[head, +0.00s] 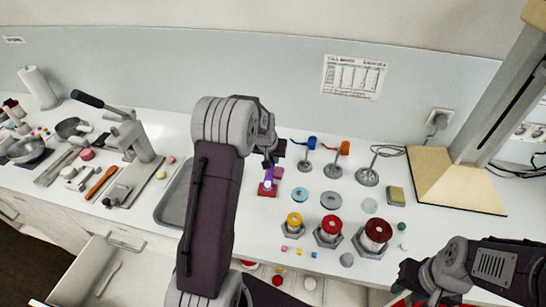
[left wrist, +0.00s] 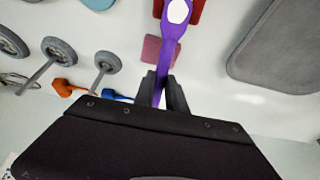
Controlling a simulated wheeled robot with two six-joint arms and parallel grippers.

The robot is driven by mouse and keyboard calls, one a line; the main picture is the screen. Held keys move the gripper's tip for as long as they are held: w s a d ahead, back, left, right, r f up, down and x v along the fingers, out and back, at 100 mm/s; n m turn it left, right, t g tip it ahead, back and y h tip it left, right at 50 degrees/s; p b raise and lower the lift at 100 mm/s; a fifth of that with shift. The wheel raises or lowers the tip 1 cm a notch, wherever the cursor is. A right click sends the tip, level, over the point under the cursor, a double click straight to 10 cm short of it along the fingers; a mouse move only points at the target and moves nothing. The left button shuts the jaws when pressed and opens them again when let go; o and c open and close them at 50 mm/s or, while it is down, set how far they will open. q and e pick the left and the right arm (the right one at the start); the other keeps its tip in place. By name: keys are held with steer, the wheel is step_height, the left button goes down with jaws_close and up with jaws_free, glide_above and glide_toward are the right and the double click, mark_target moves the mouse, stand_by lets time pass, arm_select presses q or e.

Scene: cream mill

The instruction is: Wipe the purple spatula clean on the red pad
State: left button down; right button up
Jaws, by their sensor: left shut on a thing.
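My left gripper (head: 270,163) is shut on the purple spatula (head: 267,180), and in the left wrist view the fingertips (left wrist: 164,88) close around its handle. The purple spatula (left wrist: 168,45) has a white patch on its head. The red pad (head: 266,190) lies on the counter; the spatula's head is over it. In the left wrist view the red pad (left wrist: 195,12) shows partly behind the head at the top edge. I cannot tell whether they touch.
A grey tray (head: 173,205) lies left of the pads, partly behind my left arm. Ringed discs and hex-based spools (head: 331,230) fill the front right. An open drawer (head: 92,275) is front left.

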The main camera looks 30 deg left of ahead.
arm_select(q)
steer(key=shift+w, duration=0.15)
steer(key=shift+w+a+p, duration=0.15)
steer(key=shift+w+p, duration=0.2)
steer(key=shift+w, duration=0.35)
steer(key=shift+s, duration=0.1)
steer(key=shift+s, duration=0.75)
steer(key=shift+w, duration=0.15)
